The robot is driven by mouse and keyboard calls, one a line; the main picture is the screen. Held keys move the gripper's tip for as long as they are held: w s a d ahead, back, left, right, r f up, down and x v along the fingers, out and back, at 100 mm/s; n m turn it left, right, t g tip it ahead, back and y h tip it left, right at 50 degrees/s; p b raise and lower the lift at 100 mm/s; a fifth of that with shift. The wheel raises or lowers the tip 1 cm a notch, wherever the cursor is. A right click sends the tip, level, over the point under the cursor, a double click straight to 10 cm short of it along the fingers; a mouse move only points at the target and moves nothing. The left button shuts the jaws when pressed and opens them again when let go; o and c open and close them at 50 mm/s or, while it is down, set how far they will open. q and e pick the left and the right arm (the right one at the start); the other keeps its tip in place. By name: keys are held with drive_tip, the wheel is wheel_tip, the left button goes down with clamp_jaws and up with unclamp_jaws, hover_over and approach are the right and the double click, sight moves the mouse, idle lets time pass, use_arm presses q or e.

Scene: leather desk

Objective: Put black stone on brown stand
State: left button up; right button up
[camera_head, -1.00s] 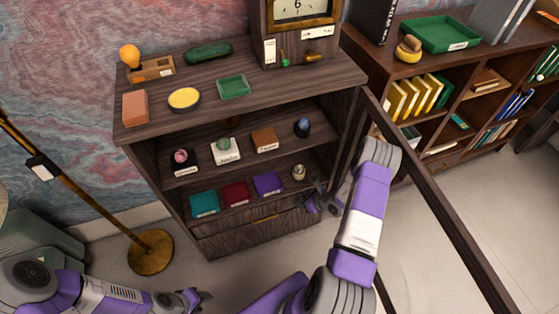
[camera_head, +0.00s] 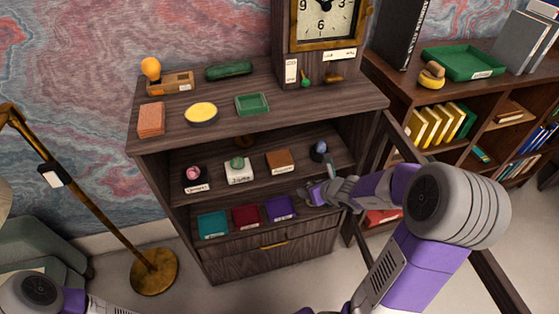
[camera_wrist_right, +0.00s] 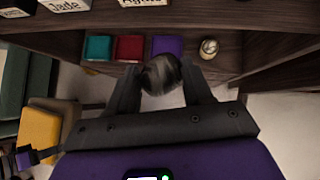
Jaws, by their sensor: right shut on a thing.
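The black stone (camera_wrist_right: 162,75), round and dark with grey bands, sits between the two fingers of my right gripper (camera_wrist_right: 162,88) in the wrist view. In the head view my right gripper (camera_head: 320,188) is at the right side of the lower shelf opening, and the stone cannot be made out there. The brown stand (camera_head: 279,161) is on the middle shelf, up and left of the gripper, with a white label on its front and nothing on top. In the wrist view only its label shows at the top edge.
On the middle shelf are a black stand with a pink stone (camera_head: 193,174), a white stand with a green stone (camera_head: 238,165), and a dark bluish stone (camera_head: 318,150). A pale stone (camera_wrist_right: 208,47) and coloured boxes (camera_head: 246,215) are on the lower shelf. The cabinet side stands close right.

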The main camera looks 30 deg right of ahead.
drive_tip(key=shift+m+h, duration=0.3)
drive_tip(key=w+r, duration=0.1)
drive_tip(key=w, duration=0.3)
drive_tip(key=w+r+p, duration=0.1)
drive_tip(key=w, duration=0.4)
drive_tip(key=w+a+r+p, duration=0.1)
drive_tip(key=w, duration=0.3)
drive_tip(key=shift+w, duration=0.3)
drive_tip(key=w+p, duration=0.1)
drive_tip(key=w, duration=0.1)
drive_tip(key=shift+w+d, duration=0.1)
drive_tip(key=shift+w, duration=0.3)
drive_tip(key=shift+w+f+b, duration=0.1)
drive_tip(key=shift+f+b, duration=0.4)
drive_tip(key=shift+f, duration=0.35)
